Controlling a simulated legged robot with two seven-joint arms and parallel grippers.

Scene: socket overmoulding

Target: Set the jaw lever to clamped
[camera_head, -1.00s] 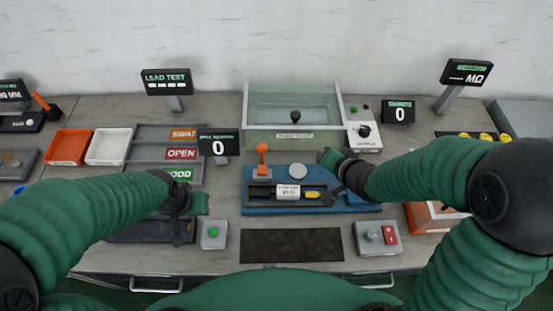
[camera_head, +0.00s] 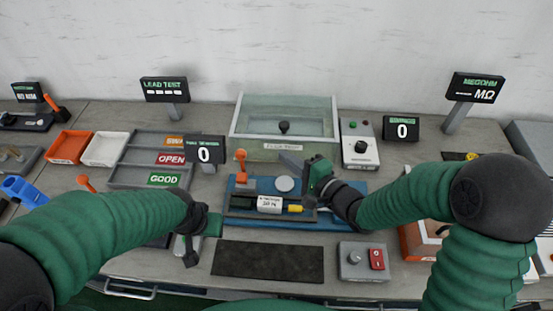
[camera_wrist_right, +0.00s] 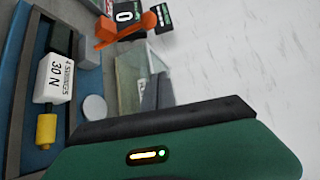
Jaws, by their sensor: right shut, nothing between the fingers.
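The jaw lever (camera_head: 240,157) is orange and stands up at the left of the blue fixture (camera_head: 340,222). In the right wrist view the orange lever (camera_wrist_right: 125,28) shows near the top. A white block labelled 30 N (camera_head: 270,204) and a yellow piece (camera_head: 295,209) lie in the fixture's channel. My right gripper (camera_head: 288,159) is shut and empty, above the fixture, pointing left towards the lever and apart from it. My left gripper (camera_head: 190,255) hangs low at the left of the black mat; its finger gap is unclear.
A round grey disc (camera_head: 284,184) sits on the fixture under my right gripper. A clear-walled tank (camera_head: 285,152) stands behind, with a counter display (camera_head: 205,150) near the lever. The black mat (camera_head: 267,262) in front is bare.

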